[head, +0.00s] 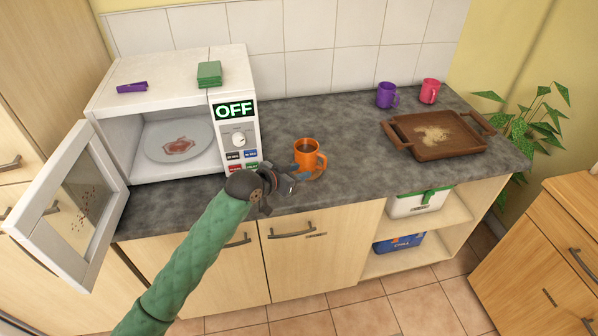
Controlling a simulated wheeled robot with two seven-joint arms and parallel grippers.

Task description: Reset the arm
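My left arm, in a green quilted sleeve, reaches up from the lower left in the head view. Its dark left gripper (284,190) is at the counter's front edge, just below and left of an orange mug (306,157). The mug stands upright on the counter with dark contents inside. My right gripper is not in view.
A white microwave (165,70) showing OFF stands left, its door (75,205) open, with a stained plate (180,141) inside. Purple (386,96) and pink (429,91) mugs and a brown tray (410,146) stand right. The counter (345,120) between is clear.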

